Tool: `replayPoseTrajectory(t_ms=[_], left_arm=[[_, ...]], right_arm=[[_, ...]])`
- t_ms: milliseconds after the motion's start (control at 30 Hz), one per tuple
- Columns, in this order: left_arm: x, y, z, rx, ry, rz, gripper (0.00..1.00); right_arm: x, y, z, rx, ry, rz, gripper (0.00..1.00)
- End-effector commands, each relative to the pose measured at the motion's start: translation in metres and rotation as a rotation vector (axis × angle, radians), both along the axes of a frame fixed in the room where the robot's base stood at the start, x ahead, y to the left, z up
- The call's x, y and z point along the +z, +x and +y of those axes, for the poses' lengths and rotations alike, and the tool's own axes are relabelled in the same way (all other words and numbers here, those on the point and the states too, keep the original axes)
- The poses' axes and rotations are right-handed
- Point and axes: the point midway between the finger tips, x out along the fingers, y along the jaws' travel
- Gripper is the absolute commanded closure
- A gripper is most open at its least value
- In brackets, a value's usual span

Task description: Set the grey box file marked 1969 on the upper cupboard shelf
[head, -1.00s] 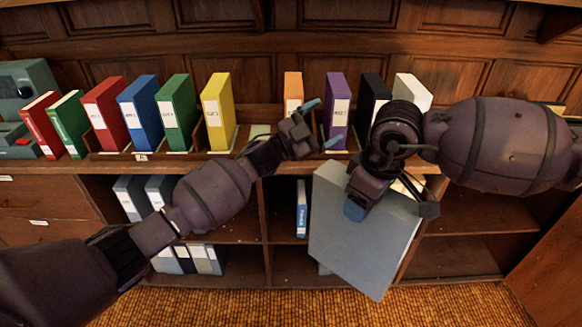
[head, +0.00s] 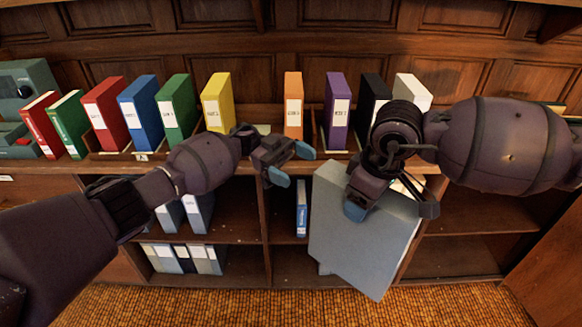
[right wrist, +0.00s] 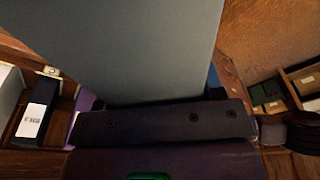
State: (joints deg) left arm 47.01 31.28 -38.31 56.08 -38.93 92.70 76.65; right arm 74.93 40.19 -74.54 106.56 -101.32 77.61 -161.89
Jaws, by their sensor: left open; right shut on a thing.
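A large grey box file (head: 365,245) hangs tilted in front of the cupboard in the head view. My right gripper (head: 385,205) is shut on its upper part. The grey file also fills the upper middle of the right wrist view (right wrist: 130,45). Its label is turned away, so I cannot read a year on it. My left gripper (head: 290,163) is open and empty, just left of the grey file, in front of the counter edge. The upper cupboard shelf (head: 237,222) shows in the left bay; the held file hides much of the middle bay.
Coloured binders, including a yellow one (head: 217,100) and a purple one (head: 337,110), stand along the countertop. Grey files (head: 197,212) occupy the left bay's upper shelf, with more (head: 185,258) below. A blue file (head: 301,208) stands in the middle bay. The right bay (head: 460,215) looks empty.

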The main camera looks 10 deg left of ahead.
Motion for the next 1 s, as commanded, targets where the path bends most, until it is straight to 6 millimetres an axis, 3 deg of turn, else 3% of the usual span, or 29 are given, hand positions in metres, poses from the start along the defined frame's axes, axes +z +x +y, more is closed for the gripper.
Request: replayPoseTrajectory(t_ms=[200, 367, 1000], left_arm=[[0.001, -0.013, 0.006, -0.09, 0.05, 0.11, 0.08], [0.001, -0.017, -0.001, -0.089, 0.058, 0.127, 0.08], [0.002, -0.061, -0.083, -0.087, 0.054, 0.124, 0.08]], right_arm=[[0.002, 0.0, 0.0, 0.001, 0.002, -0.002, 0.92], [0.002, 0.0, 0.0, 0.001, 0.002, -0.002, 0.92], [0.002, 0.0, 0.0, 0.0, 0.002, -0.002, 0.92]])
